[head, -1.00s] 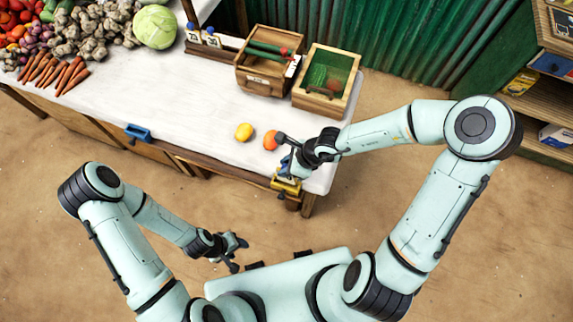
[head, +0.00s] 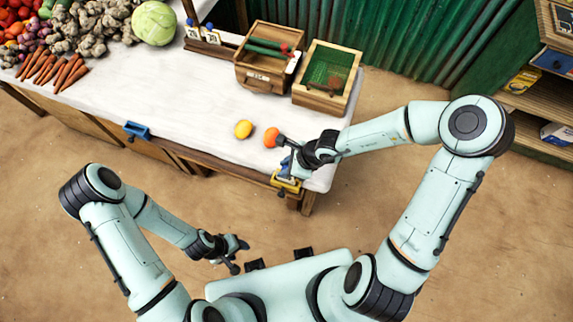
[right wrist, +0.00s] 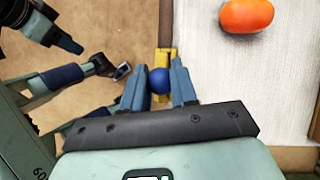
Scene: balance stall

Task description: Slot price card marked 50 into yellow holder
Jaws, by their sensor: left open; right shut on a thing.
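The yellow holder (head: 287,185) is fixed at the front edge of the table near its right corner; part of it also shows in the right wrist view (right wrist: 166,50). My right gripper (head: 286,165) is right over the holder. In the right wrist view its blue fingers (right wrist: 159,82) are shut on a round blue knob (right wrist: 160,80), like those on the racked cards. The card's face and its 50 are hidden, and I cannot tell whether the card sits in the holder's slot. My left gripper (head: 237,256) is open and empty, away from the table.
A blue holder (head: 137,132) is on the front edge further left. A lemon (head: 243,129) and an orange (head: 271,137) lie near my right gripper. A rack with price cards (head: 213,39), a wooden crate (head: 262,83) and a green-lined box (head: 317,98) stand behind.

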